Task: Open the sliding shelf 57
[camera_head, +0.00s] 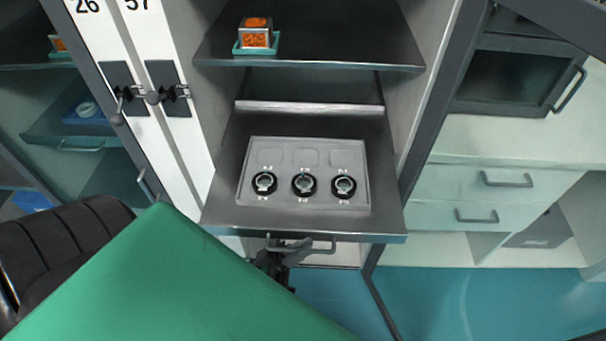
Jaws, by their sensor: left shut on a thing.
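The sliding shelf (222,205) is a dark grey board in the open cabinet marked 57 at the top left. Its front corners stand forward of the cabinet's side walls, so it is at least partly drawn out. It bears a grey tray (359,163) with three black-rimmed round pieces. A grey bar handle (325,250) sits under its front edge. My left gripper (285,250), dark and seen from above, is shut on the left part of this handle. The fingertips are partly hidden. My right gripper is not in view.
A higher shelf (345,45) holds an orange item in a teal dish (257,48). Cabinet doors with latches (168,88) stand at left. White drawers (480,180) are at right. A green surface (170,285) covers the lower left. Blue floor (480,305) is clear at lower right.

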